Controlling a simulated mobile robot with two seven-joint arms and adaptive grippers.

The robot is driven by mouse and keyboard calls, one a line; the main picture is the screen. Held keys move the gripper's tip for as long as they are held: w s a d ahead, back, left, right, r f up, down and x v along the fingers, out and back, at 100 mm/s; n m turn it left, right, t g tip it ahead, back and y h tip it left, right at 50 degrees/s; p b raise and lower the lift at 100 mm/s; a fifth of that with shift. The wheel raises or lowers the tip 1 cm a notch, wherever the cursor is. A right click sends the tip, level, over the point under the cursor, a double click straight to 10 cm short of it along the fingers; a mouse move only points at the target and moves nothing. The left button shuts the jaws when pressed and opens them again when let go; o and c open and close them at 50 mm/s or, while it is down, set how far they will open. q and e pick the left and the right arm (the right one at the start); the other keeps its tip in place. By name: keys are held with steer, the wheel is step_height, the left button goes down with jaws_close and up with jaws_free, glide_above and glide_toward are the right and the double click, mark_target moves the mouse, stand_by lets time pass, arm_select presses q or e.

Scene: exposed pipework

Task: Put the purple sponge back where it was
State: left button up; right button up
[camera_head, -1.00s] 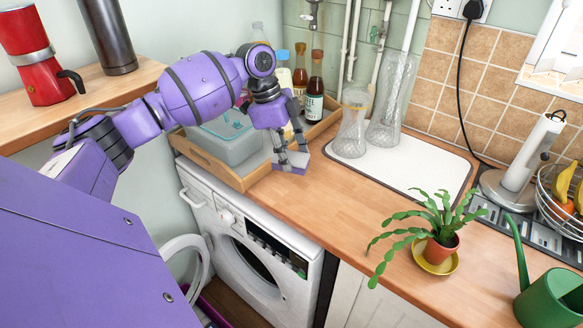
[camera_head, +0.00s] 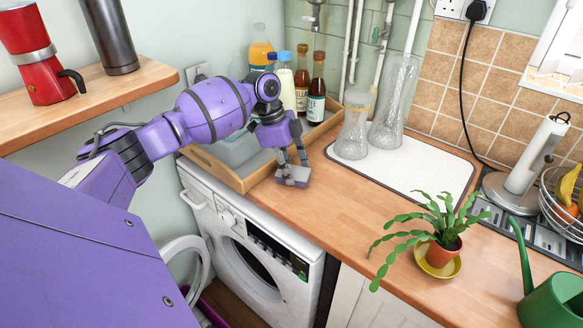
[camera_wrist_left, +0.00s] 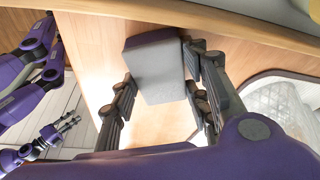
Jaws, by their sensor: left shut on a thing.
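The sponge (camera_head: 296,174), with a grey face and dark purplish sides, is between the fingers of my left gripper (camera_head: 291,170). In the left wrist view the sponge (camera_wrist_left: 155,72) fills the gap between the two fingertips (camera_wrist_left: 158,75), and the gripper is shut on it. The gripper hangs over the wooden counter, just right of the wooden tray's front corner. Whether the sponge touches the counter is hard to tell. In the left wrist view, my right gripper (camera_wrist_left: 66,124) shows small at the left, apart from the sponge; its opening is unclear.
The wooden tray (camera_head: 239,183) holds a grey tub (camera_head: 233,150) and several bottles. A white mat (camera_head: 425,178) with two glass vases lies to the right. A potted plant (camera_head: 437,250) stands nearer the front. The counter (camera_head: 355,222) between them is clear.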

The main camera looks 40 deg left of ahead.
arm_select(q)
steer(key=o, duration=1.1)
steer(key=v, duration=1.2)
steer(key=shift+r, duration=0.1)
